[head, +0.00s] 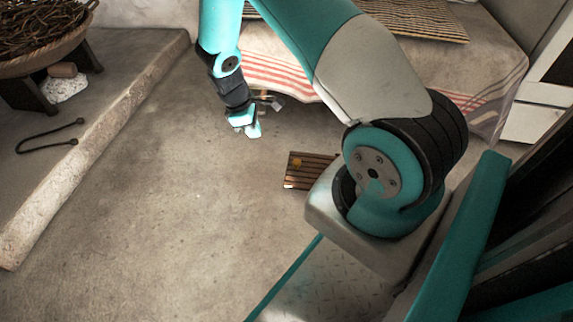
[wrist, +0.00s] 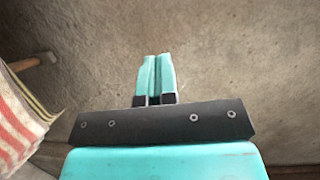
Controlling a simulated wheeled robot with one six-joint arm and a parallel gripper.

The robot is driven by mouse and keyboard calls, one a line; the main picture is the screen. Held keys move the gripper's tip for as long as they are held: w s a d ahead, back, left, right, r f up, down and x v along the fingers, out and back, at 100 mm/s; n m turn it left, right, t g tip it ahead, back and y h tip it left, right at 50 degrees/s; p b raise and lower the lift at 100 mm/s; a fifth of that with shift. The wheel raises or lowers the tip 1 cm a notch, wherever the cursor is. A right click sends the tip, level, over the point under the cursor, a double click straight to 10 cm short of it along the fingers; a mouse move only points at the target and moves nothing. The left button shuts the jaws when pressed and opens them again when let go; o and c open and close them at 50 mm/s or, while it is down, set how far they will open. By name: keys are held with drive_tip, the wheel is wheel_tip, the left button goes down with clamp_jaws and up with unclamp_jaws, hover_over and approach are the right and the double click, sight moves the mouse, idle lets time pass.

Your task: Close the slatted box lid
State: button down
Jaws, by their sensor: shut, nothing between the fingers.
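A brown slatted box (head: 308,170) sits on the floor near the middle of the head view. A small orange-yellow spot shows on its slatted face. My own arm hides its right side, and I cannot tell how far its lid stands open. My gripper (head: 251,130) hangs up and to the left of the box in the head view, apart from it. In the wrist view my gripper (wrist: 157,62) has its teal fingers together with nothing between them. The box is not in the wrist view.
A bench with a red-striped cloth (head: 285,75) stands behind my gripper; the cloth also shows in the wrist view (wrist: 18,120). A stone ledge (head: 100,150) with a black poker (head: 48,133) and a basket of twigs (head: 40,35) is at left. The floor between is clear.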

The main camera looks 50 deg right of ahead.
wheel_tip(320, 180, down, 4)
drive_tip(key=d, duration=0.2)
drive_tip(key=b, duration=0.9)
hover_over(293, 169)
drive_tip(key=w+a, duration=0.2)
drive_tip(key=w, duration=0.1)
wheel_tip(293, 169, down, 10)
drive_tip(key=shift+s+r, duration=0.1)
drive_tip(key=shift+s, duration=0.05)
drive_tip(key=shift+s+d+r, duration=0.15)
drive_tip(key=shift+s+d, duration=0.25)
drive_tip(key=shift+s, duration=0.05)
drive_tip(key=shift+g, duration=0.3)
